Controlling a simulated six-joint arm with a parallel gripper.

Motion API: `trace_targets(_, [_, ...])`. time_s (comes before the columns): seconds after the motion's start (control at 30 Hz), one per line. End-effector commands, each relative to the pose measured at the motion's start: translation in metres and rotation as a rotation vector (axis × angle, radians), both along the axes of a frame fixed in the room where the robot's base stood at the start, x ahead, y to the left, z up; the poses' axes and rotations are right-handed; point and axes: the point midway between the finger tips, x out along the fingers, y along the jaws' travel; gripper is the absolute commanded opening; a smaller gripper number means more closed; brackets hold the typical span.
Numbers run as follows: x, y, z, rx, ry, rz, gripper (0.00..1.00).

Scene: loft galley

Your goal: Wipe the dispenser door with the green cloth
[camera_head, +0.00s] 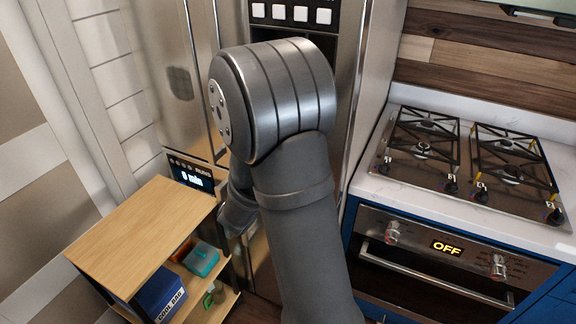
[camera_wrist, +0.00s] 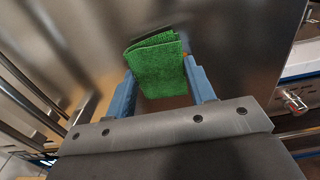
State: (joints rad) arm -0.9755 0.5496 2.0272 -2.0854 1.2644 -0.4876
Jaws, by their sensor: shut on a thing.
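In the wrist view, my gripper (camera_wrist: 162,90) is shut on the green cloth (camera_wrist: 158,66), a folded piece held between its two blue fingers. The cloth is in front of a shiny steel surface (camera_wrist: 230,40), and its top edge is close to a dark smudge or reflection there. I cannot tell whether it touches the steel. In the head view, my arm covers much of the steel fridge (camera_head: 180,75), whose dispenser has a row of white buttons (camera_head: 290,13). The dispenser door is mostly hidden, and my gripper and the cloth do not show there.
At the right are a gas cooktop (camera_head: 465,160) and an oven (camera_head: 440,265) reading OFF. A display reads 0 min.

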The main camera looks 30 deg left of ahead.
Motion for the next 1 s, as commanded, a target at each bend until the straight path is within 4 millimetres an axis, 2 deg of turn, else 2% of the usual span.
trace_targets(0.03, [0.001, 0.009, 0.002, 0.005, -0.005, 0.010, 0.28])
trace_targets(0.1, [0.002, 0.012, 0.002, 0.005, -0.005, 0.010, 0.28])
trace_targets(0.43, [-0.001, 0.012, 0.003, 0.005, -0.005, 0.010, 0.28])
trace_targets(1.0, [-0.055, 0.010, 0.001, 0.003, -0.003, 0.007, 0.28])
